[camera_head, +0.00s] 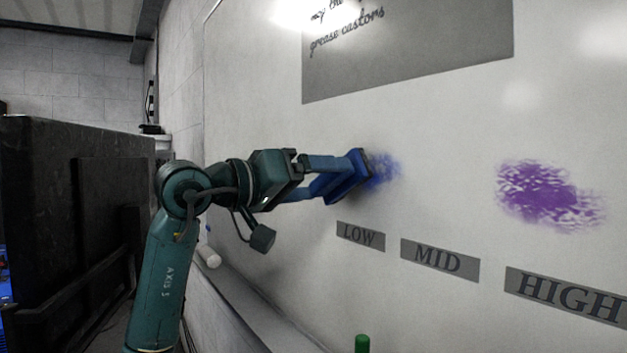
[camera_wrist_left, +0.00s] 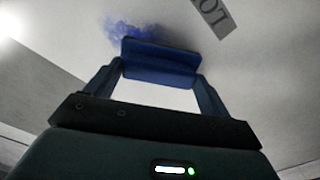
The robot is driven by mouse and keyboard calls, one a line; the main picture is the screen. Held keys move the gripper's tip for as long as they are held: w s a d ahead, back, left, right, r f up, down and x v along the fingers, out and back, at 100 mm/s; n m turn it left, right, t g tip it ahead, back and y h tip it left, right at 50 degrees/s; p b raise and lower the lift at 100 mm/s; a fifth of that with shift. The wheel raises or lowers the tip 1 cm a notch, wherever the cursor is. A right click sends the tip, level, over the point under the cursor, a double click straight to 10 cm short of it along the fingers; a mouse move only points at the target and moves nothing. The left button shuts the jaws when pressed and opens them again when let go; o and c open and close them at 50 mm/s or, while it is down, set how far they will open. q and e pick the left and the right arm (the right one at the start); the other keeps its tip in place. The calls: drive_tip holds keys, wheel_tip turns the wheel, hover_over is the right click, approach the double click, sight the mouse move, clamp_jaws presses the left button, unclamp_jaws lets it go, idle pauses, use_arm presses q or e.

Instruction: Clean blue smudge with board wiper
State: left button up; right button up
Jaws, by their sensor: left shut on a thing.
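The blue smudge (camera_head: 383,170) is on the whiteboard (camera_head: 440,130), above the LOW label, and partly hidden behind the wiper. My left gripper (camera_head: 333,180) is shut on the blue board wiper (camera_head: 350,176), whose face is at or very near the board at the smudge's left part. I cannot tell if it touches. In the left wrist view the wiper (camera_wrist_left: 160,62) sits between the two fingers (camera_wrist_left: 155,80), with the smudge (camera_wrist_left: 128,31) just beyond its upper left. My right gripper is not in view.
A purple smudge (camera_head: 548,195) is on the board to the right. Labels LOW (camera_head: 360,236), MID (camera_head: 440,259) and HIGH (camera_head: 568,294) are below. A ledge (camera_head: 245,305) runs under the board, with a white cylindrical object (camera_head: 209,257). A green-topped object (camera_head: 362,344) shows at the bottom.

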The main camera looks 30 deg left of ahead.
use_arm(q)
drive_tip(key=shift+p+x, duration=0.3)
drive_tip(key=shift+x, duration=0.65)
idle(0.3)
